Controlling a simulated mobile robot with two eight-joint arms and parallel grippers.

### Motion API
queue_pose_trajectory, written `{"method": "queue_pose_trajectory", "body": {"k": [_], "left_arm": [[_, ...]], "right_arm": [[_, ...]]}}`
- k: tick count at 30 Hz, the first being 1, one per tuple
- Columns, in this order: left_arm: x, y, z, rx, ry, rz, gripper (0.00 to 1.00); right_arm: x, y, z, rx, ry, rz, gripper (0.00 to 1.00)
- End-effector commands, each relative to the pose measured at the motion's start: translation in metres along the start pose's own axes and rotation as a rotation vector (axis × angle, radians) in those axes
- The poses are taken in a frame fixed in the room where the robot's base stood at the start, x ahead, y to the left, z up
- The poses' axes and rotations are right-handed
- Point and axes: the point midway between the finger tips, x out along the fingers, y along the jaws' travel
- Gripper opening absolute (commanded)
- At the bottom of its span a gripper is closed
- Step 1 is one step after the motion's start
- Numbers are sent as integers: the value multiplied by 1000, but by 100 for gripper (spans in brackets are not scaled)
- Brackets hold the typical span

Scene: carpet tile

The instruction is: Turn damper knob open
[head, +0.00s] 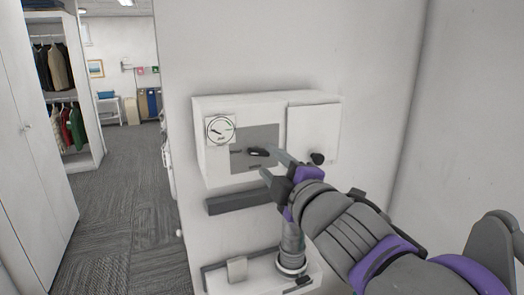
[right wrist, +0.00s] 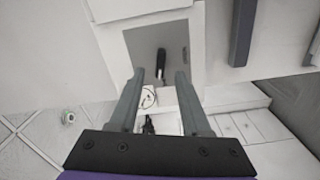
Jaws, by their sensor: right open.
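A white wall box (head: 250,100) carries a grey panel (head: 270,133) with a black elongated knob (head: 258,152), which lies nearly level and slightly tilted. The knob also shows in the right wrist view (right wrist: 161,62), ahead of the fingertips and in line with the gap between them. My right gripper (head: 271,162) is open and empty, close in front of the knob; contact is not visible. It also shows in the right wrist view (right wrist: 160,75). A round black knob (head: 317,158) sits lower on the box's right part. My left gripper is out of view.
A round gauge (head: 220,129) is at the box's upper left. A dark grey bar (head: 240,201) is below the box, and a white ledge (head: 222,280) with small items is lower down. Open carpet (head: 120,220) lies to the left, beside a clothes closet (head: 62,90).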

Motion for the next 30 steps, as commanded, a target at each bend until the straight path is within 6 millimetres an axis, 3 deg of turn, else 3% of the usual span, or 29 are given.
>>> {"method": "queue_pose_trajectory", "body": {"k": [3, 9, 19, 20, 27, 30], "left_arm": [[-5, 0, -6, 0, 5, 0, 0], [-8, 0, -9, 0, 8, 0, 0], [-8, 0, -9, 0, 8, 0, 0], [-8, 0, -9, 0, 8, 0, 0], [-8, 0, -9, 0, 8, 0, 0], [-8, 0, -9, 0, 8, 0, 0]], "right_arm": [[22, 2, 0, 0, 0, 1, 48], [42, 1, 0, 2, -2, 0, 48], [46, -1, 1, 2, -2, -1, 48], [46, -1, 1, 2, -2, -1, 46], [46, -1, 1, 3, -2, -1, 2], [46, 0, 1, 3, -2, 0, 0]]}}
